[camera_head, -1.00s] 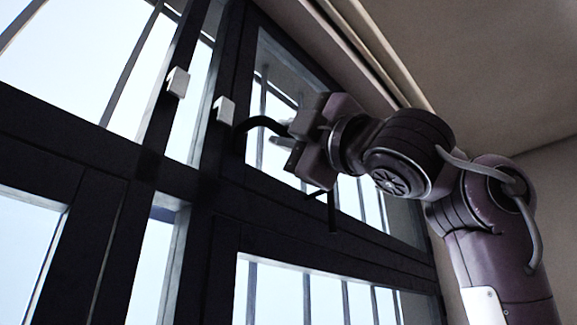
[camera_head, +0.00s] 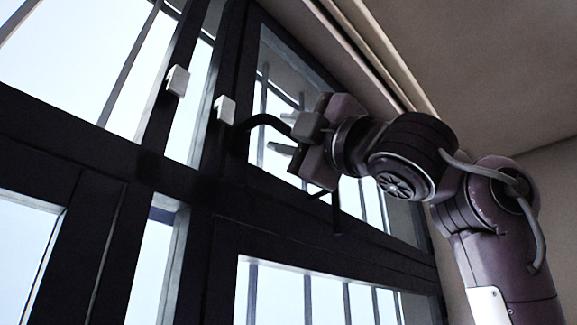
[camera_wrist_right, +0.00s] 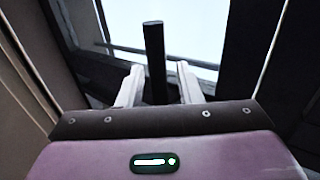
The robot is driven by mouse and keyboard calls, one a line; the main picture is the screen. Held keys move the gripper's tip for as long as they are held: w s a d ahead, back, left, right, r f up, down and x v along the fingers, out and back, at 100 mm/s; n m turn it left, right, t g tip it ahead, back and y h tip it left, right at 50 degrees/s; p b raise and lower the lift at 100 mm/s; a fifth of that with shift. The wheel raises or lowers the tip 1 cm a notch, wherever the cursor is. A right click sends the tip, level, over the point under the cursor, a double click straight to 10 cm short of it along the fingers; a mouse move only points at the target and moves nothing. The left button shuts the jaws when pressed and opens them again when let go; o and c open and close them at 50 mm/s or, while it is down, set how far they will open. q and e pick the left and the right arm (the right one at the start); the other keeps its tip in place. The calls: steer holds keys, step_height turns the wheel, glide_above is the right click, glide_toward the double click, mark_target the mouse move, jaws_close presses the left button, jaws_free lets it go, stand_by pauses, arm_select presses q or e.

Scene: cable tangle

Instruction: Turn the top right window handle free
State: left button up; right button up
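The top right window handle (camera_head: 262,121) is a black curved lever on the dark frame of the upper right window. It stands out from the frame, and its outer end reaches my right gripper (camera_head: 285,133). In the right wrist view the black handle bar (camera_wrist_right: 154,60) stands between the two pale fingers of this gripper (camera_wrist_right: 158,85). Gaps show on both sides of the bar, so the fingers are open around it and not closed on it. My left gripper is not in view.
Two small white blocks (camera_head: 177,81) (camera_head: 224,109) sit on the frame left of the handle. A thin black bar (camera_head: 336,214) hangs below my right gripper. Vertical bars stand behind the glass. A wall and ceiling lie close on the right.

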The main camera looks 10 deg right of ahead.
steer(key=b+v, duration=0.5)
steer(key=v, duration=0.2)
steer(key=shift+s+d+f, duration=0.2)
steer(key=shift+s+f, duration=0.05)
stand_by(0.5)
